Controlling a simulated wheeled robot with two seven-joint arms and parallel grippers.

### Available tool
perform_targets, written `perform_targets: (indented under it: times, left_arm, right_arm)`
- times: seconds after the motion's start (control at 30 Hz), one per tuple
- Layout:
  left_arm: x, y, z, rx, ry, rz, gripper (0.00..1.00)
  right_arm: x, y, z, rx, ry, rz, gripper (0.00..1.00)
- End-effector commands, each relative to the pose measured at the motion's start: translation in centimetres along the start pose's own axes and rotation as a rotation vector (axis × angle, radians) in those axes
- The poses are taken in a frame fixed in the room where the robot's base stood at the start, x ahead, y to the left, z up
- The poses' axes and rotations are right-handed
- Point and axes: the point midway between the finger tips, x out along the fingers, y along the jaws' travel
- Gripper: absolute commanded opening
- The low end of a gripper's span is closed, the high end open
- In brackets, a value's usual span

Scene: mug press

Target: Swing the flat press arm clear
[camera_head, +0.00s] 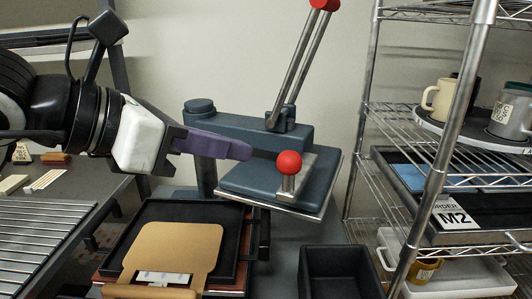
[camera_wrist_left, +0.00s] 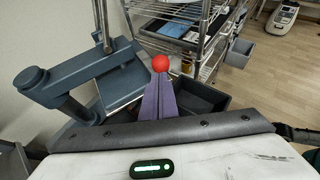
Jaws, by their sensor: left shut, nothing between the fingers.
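The flat press arm (camera_head: 245,133) is a blue-grey beam on a round post, with a flat square platen (camera_head: 262,196) hanging under it. A long lever with a red end (camera_head: 325,4) rises from the beam. My left gripper (camera_head: 248,153) has its purple fingers shut and empty, pointing at the red ball knob. In the left wrist view the purple fingertips (camera_wrist_left: 159,76) are just below the red ball knob (camera_wrist_left: 160,63); I cannot tell whether they touch. My right gripper is out of view.
A black tray (camera_head: 140,232) with a tan paddle-shaped board (camera_head: 172,245) lies left of the platen. A black open bin (camera_head: 340,270) stands in front. A wire rack (camera_head: 410,150) with mugs is close on the right. A slatted roller surface (camera_head: 40,230) is at left.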

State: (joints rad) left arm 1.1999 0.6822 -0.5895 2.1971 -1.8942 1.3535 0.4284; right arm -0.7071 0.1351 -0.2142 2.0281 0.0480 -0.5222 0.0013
Motion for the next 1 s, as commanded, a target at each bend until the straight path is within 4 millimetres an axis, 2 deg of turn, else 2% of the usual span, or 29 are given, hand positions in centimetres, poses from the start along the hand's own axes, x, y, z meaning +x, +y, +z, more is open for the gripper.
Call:
perform_targets:
  times: [0.03, 0.2, 0.4, 1.0]
  left_arm:
    - [1.2, -0.2, 0.0, 0.0, 0.001, -0.005, 0.0]
    - [4.4, -0.1, 0.0, -0.001, 0.001, -0.004, 0.0]
    - [6.6, -0.1, 0.0, 0.001, 0.0, -0.003, 0.0]
    - [7.5, 0.1, 0.1, -0.003, -0.001, 0.008, 0.0]
  right_arm:
    - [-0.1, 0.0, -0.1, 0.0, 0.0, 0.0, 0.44]
    - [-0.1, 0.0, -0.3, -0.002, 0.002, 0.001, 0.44]
    - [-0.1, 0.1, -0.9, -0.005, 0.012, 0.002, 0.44]
    - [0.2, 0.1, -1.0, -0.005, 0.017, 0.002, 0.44]
